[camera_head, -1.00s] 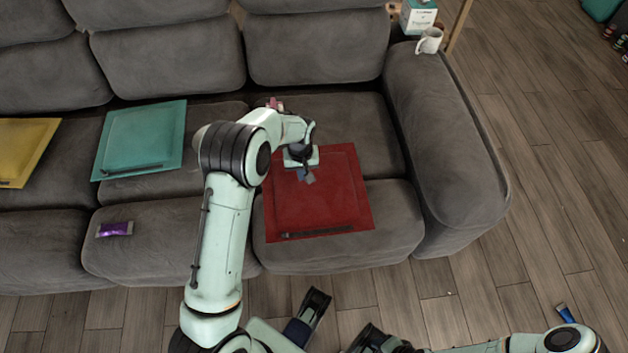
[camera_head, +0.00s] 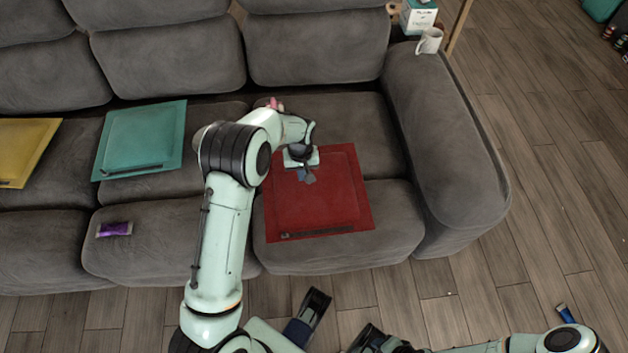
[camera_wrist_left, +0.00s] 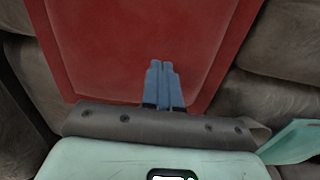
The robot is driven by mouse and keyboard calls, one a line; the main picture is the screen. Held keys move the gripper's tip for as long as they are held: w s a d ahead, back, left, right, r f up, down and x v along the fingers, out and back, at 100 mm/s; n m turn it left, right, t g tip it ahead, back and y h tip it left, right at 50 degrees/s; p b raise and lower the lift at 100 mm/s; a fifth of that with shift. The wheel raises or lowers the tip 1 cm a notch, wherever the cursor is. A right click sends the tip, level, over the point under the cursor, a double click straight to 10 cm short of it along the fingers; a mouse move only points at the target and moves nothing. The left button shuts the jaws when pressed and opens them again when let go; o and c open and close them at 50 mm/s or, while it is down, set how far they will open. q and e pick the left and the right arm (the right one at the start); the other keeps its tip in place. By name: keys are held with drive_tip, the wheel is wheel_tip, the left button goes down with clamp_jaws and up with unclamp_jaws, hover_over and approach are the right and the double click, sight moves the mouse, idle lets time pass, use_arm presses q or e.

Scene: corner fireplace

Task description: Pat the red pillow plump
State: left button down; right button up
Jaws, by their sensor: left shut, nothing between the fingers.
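The red pillow (camera_head: 335,195) lies flat on the right-hand seat of the grey sofa. It fills most of the upper part of the left wrist view (camera_wrist_left: 110,50). My left gripper (camera_head: 308,177) is over the pillow's upper left part, fingers pointing at its surface. In the left wrist view its blue fingers (camera_wrist_left: 164,66) are shut side by side with nothing between them, in front of the red cloth. I cannot tell whether the fingertips touch the pillow.
A teal pillow (camera_head: 140,140) and a yellow pillow (camera_head: 22,148) lie farther left on the sofa. A purple tube (camera_head: 114,230) lies on the seat. A white mug (camera_head: 429,40) and a carton (camera_head: 418,17) are near the right armrest (camera_head: 440,140). A small blue item (camera_head: 565,313) shows over the floor.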

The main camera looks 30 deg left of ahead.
idle(0.6)
use_arm(q)
drive_tip(key=shift+f+b, duration=1)
drive_tip(key=shift+f, duration=0.65)
drive_tip(key=shift+w+d+r+p, duration=0.65)
drive_tip(key=shift+w+d+r, duration=0.25)
drive_tip(key=shift+d+r, duration=0.15)
drive_tip(key=shift+w+d+r, duration=0.3)
drive_tip(key=shift+r, duration=0.05)
drive_tip(key=shift+f, duration=0.1)
drive_tip(key=shift+f+b, duration=0.65)
drive_tip(key=shift+f, duration=0.7)
drive_tip(key=shift+w+d+r+p, duration=0.55)
drive_tip(key=shift+w+d+r, duration=0.7)
drive_tip(key=shift+d, duration=0.1)
